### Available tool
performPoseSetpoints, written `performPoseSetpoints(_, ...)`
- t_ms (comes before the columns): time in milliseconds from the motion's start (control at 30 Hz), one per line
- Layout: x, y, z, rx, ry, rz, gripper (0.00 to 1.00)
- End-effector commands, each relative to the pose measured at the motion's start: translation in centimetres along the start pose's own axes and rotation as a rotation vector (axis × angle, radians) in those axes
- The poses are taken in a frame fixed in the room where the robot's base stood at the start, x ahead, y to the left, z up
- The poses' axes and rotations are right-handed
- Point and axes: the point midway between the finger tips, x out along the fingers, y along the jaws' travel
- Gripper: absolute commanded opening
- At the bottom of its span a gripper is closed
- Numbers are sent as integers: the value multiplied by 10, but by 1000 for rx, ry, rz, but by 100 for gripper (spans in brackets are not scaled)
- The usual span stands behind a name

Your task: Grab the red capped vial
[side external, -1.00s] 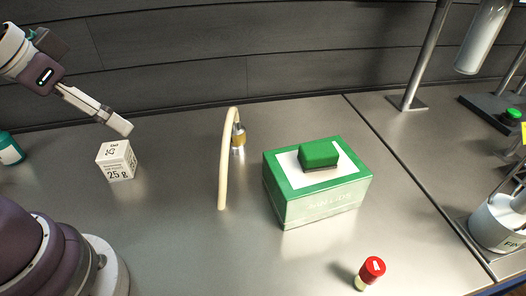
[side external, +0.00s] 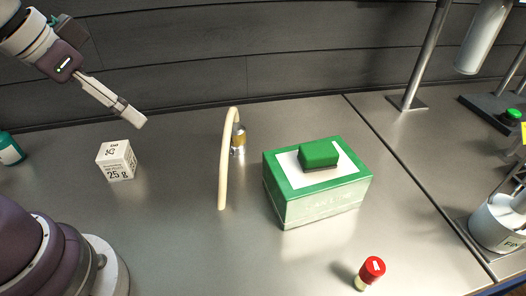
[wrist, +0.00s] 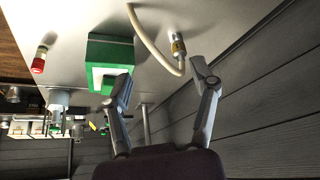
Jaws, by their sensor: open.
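The red capped vial (side external: 371,271) stands on the metal bench at the front right in the side external view, its pale body below the red cap. It also shows at the upper left of the wrist view (wrist: 39,62). My gripper (side external: 139,121) is at the upper left of the side external view, above the bench and far from the vial. In the wrist view my gripper (wrist: 163,78) has its two fingers spread wide with nothing between them.
A green and white box (side external: 318,196) with a green block (side external: 319,154) on top stands mid-bench. Left of it are a cream hose (side external: 224,160) and a brass fitting (side external: 239,138). A white 25 g cube (side external: 116,160) is near my arm. A white container (side external: 496,224) stands right.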

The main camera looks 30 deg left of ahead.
Motion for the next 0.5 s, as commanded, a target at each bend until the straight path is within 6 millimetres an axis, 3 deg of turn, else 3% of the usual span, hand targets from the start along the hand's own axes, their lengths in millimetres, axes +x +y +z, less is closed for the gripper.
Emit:
performPoseSetpoints(100,16,42,-42,228,-29,84,60)
performPoseSetpoints(233,46,114,-74,492,-47,200,60)
performPoseSetpoints(400,89,216,-69,775,-63,353,60)
performPoseSetpoints(500,107,256,-54,876,-69,415,60)
